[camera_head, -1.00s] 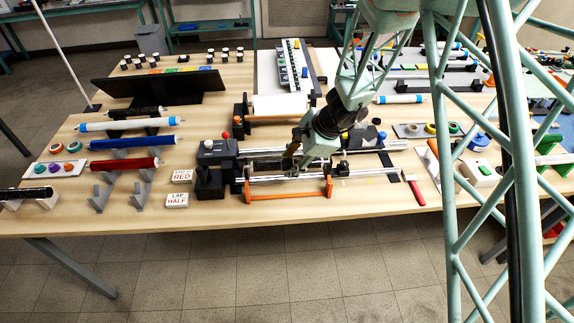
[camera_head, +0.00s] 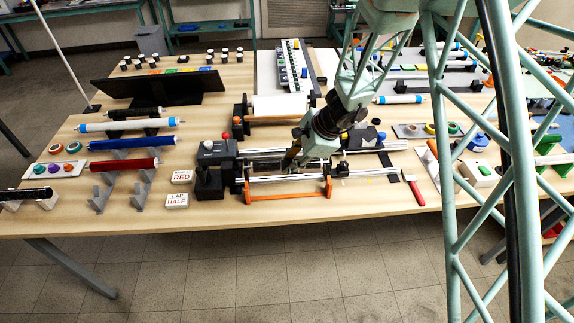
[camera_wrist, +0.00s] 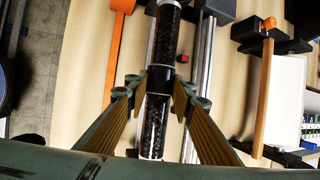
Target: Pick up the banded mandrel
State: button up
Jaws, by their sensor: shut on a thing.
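The banded mandrel (camera_wrist: 164,42) is a black, carbon-patterned rod with pale metallic bands. It runs lengthwise through the middle of the wrist view. My gripper (camera_wrist: 158,86) is shut on it, with one finger on each side. In the head view my gripper (camera_head: 291,162) is low over the winding machine at the table's middle, and the mandrel is mostly hidden by it there. I cannot tell whether the mandrel is clear of its supports.
The machine's dark headstock (camera_head: 212,178) stands just left of my gripper, and an orange bar (camera_head: 285,195) runs along the front. Silver rails (camera_head: 375,146) extend right. A blue tube (camera_head: 132,142) and red tube (camera_head: 125,164) lie on stands at left. A white roll (camera_head: 280,105) is behind.

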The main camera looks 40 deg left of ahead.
aim_at(291, 162)
jog(key=shift+r, duration=0.15)
jog(key=shift+r+p, duration=0.85)
jog(key=shift+r, duration=4.05)
jog(key=shift+w, duration=0.1)
